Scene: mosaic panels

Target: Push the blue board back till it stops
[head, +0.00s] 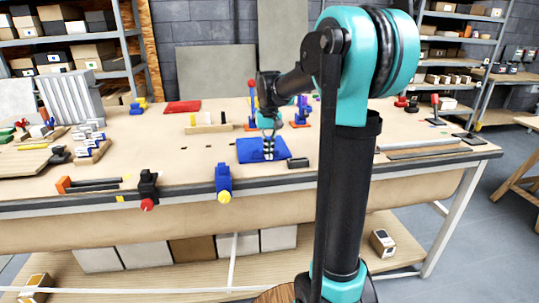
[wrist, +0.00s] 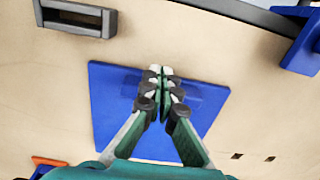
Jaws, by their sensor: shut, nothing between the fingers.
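The blue board (head: 246,154) lies flat on the bench top, near the middle of its front half. In the wrist view the blue board (wrist: 110,105) is a square plate with a raised blue block (wrist: 208,93) on it. My gripper (head: 268,156) is over the board, pointing down. In the wrist view my gripper (wrist: 161,72) is shut and empty, with its fingertips in front of the raised block near one edge of the board. The fingers hide part of the block. I cannot tell whether the tips touch it.
A dark grey block (head: 298,163) sits close beside the board. A blue clamp (head: 223,181) and a black clamp (head: 148,187) are on the front edge. A wooden rack (head: 207,129) and a red plate (head: 182,107) lie farther back.

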